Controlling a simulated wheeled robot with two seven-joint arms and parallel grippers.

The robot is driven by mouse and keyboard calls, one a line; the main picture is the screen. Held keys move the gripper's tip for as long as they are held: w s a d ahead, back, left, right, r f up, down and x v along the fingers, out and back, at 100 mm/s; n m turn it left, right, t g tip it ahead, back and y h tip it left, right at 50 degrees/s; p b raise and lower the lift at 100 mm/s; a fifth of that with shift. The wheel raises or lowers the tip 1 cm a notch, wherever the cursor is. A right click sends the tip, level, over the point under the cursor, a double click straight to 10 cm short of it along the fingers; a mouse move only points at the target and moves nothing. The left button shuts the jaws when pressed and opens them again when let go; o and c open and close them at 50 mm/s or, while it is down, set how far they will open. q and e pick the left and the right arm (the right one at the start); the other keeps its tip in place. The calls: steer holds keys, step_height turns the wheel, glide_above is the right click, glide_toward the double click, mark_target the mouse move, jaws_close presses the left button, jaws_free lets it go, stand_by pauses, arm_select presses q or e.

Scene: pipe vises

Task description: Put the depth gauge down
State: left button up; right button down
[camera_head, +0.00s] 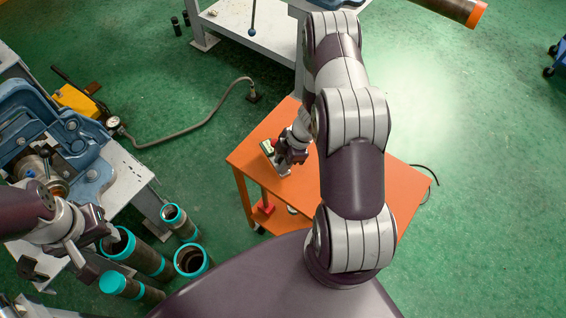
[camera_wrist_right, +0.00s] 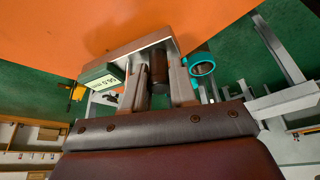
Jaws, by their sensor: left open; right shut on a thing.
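The depth gauge (camera_head: 268,150) is a grey bar with a small digital display. It is at the left part of the orange table (camera_head: 408,185). My right gripper (camera_head: 283,163) is shut on it. In the right wrist view the gauge (camera_wrist_right: 128,62) lies across the fingertips of my right gripper (camera_wrist_right: 158,78), its lit display (camera_wrist_right: 103,82) at the left. The orange tabletop (camera_wrist_right: 130,22) is close beyond it; I cannot tell whether the gauge touches it. My left gripper (camera_head: 92,250) is open at the lower left, above the pipes and away from the gauge.
Several dark pipes with teal ends (camera_head: 120,243) stand left of the table. A blue vise (camera_head: 35,125) is on a bench at the far left. A grey-white bench (camera_head: 265,35) stands behind. My right arm hides the table's middle; its right side is clear.

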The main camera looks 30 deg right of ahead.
steer(key=shift+f, duration=0.65)
steer(key=shift+w+d+f, duration=0.1)
steer(key=shift+f, duration=0.1)
steer(key=c, duration=0.9)
jaws_free()
steer(key=shift+f, duration=0.1)
